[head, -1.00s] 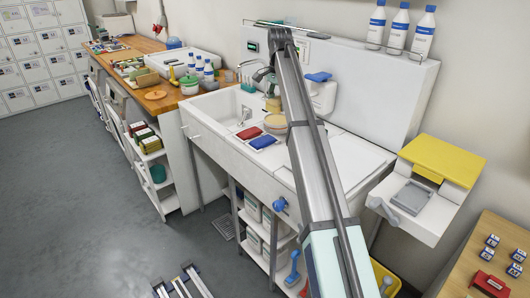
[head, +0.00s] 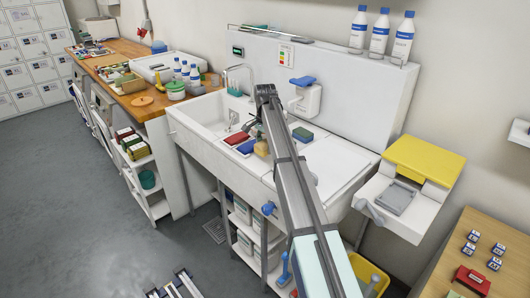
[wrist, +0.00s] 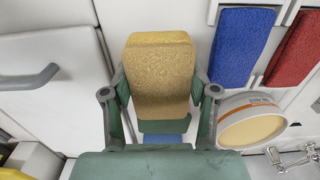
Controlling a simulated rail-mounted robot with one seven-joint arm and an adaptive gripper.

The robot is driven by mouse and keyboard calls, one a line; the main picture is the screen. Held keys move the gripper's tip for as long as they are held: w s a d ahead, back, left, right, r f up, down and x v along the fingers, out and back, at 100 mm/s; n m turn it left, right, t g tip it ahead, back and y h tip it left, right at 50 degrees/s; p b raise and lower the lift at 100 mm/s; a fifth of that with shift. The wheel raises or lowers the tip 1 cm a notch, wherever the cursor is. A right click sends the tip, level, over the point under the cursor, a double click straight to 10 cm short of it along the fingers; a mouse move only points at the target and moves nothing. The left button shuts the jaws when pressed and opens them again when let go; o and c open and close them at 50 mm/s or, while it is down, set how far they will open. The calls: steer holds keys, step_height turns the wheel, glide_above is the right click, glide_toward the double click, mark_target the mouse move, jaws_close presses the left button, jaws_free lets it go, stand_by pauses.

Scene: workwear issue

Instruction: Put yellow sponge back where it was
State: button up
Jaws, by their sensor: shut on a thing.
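The yellow sponge (head: 262,148) is just left of my arm, beside the blue sponge (head: 246,146) on the sink unit. In the wrist view the yellow sponge (wrist: 160,80) is between the fingers of my gripper (wrist: 160,95), which are shut on it. I cannot tell whether it touches the surface below. The red sponge (head: 236,138) lies left of the blue one. They also show as a blue block (wrist: 236,45) and a red block (wrist: 296,50) in the wrist view. A green block with blue under it (head: 302,134) stands behind my arm, towards the wall.
The basin (head: 205,112) is left of the sponges, and a wall dispenser (head: 308,100) is behind. The white drainboard (head: 335,165) to the right looks clear.

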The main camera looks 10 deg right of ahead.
mark_target(265, 144)
steer(key=shift+f, duration=1.7)
steer(key=shift+f, duration=0.1)
steer(key=o, duration=1)
step_height(265, 144, up, 12)
steer(key=shift+r+b, duration=0.1)
steer(key=shift+b, duration=0.7)
